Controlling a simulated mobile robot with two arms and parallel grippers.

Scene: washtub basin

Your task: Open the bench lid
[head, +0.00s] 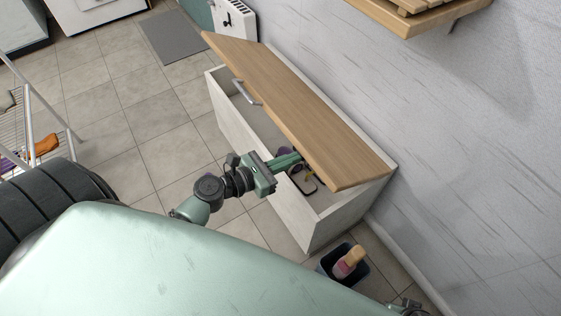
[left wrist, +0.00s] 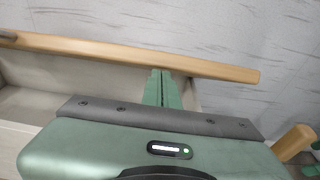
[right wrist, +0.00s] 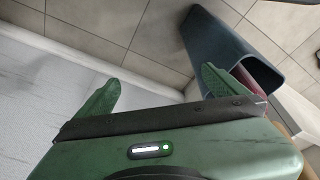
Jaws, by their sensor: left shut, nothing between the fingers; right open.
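The bench has a pale box body (head: 240,130) and a wooden lid (head: 290,105) with a metal handle (head: 246,92). The lid is partly raised, tilted up toward the wall, with a gap along its front edge. My left gripper (head: 296,158) is shut and empty, its fingers at the lid's front edge near the right end, reaching in over the box. In the left wrist view the closed fingers (left wrist: 162,86) meet the lid's edge (left wrist: 130,54); whether they touch it is unclear. My right gripper (right wrist: 157,85) is open and empty near the floor and a white surface.
Inside the bench lie a small dark-rimmed tray (head: 303,181) and other small items. A dark blue bin (head: 326,266) with bottles stands on the floor by the bench's near end. A wooden slatted shelf (head: 425,12) hangs on the wall. A rack (head: 35,110) stands left.

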